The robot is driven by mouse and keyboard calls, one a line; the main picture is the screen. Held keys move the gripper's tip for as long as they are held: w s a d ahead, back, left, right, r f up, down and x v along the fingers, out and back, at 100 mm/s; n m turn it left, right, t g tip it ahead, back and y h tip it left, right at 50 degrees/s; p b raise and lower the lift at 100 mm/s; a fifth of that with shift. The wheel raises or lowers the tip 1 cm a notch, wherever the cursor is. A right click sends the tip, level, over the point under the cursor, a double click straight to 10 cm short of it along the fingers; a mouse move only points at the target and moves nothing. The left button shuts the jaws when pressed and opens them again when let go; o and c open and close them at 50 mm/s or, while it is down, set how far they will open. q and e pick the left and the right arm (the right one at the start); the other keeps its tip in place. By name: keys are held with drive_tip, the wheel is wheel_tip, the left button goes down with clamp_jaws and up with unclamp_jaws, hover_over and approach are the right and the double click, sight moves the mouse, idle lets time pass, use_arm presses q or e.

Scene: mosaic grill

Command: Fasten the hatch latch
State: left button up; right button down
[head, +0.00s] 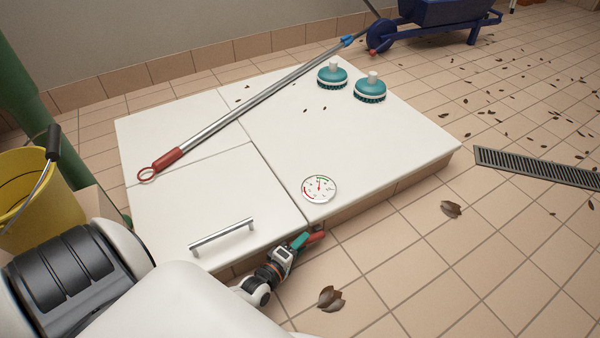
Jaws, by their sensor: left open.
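The hatch (190,205) is a flat white panel in the near left part of a low white tiled-in box, lying closed, with a metal bar handle (222,237) near its front edge. My left gripper (308,239) is open at the box's front face, just below the hatch's right front corner. A teal piece and a red piece show at its tip. I cannot tell whether the red piece is a finger or part of the latch. No latch is clearly visible; the gripper may hide it. My right gripper is not in view.
A round gauge (319,189) lies on the box top near that corner. A red-handled pole (250,101) lies across the top, with two teal brushes (332,76) behind. A yellow bucket (22,205) stands left. Tiled floor to the right is mostly clear, with leaves and a drain grate (540,168).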

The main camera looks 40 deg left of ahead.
use_arm(q)
clamp_jaws()
drive_tip(key=shift+f+t+b, duration=0.4)
drive_tip(key=shift+f+b, duration=0.25)
drive_tip(key=shift+b, duration=1.05)
drive_tip(key=shift+r+t, duration=0.15)
drive_tip(key=shift+t, duration=0.15)
unclamp_jaws()
